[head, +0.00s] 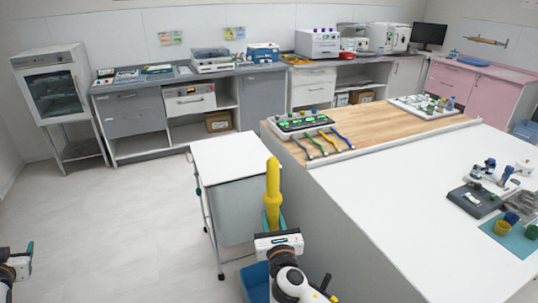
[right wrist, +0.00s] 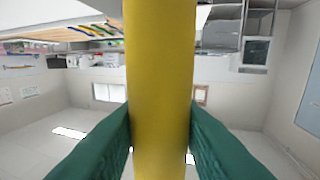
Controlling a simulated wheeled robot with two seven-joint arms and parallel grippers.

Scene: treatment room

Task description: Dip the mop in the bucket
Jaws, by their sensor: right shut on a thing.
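A thick yellow handle (head: 272,190), which I take to be the mop's, stands nearly upright at the middle of the head view. My right gripper (head: 277,226) is shut on it. In the right wrist view the yellow shaft (right wrist: 160,80) runs between the two green fingers, which press it from both sides. The mop's lower end is hidden behind my right arm. A blue bucket (head: 254,284) shows partly at the bottom of the head view, below and left of my right gripper. I cannot tell whether the mop head is in it. My left gripper (head: 25,258) shows partly at the lower left edge, away from both.
A white wheeled cart (head: 228,158) stands just behind the handle. A large white-topped island (head: 400,200) fills the right side, its corner close to my right arm. Counters with equipment line the back wall. The floor (head: 110,220) at left is clear.

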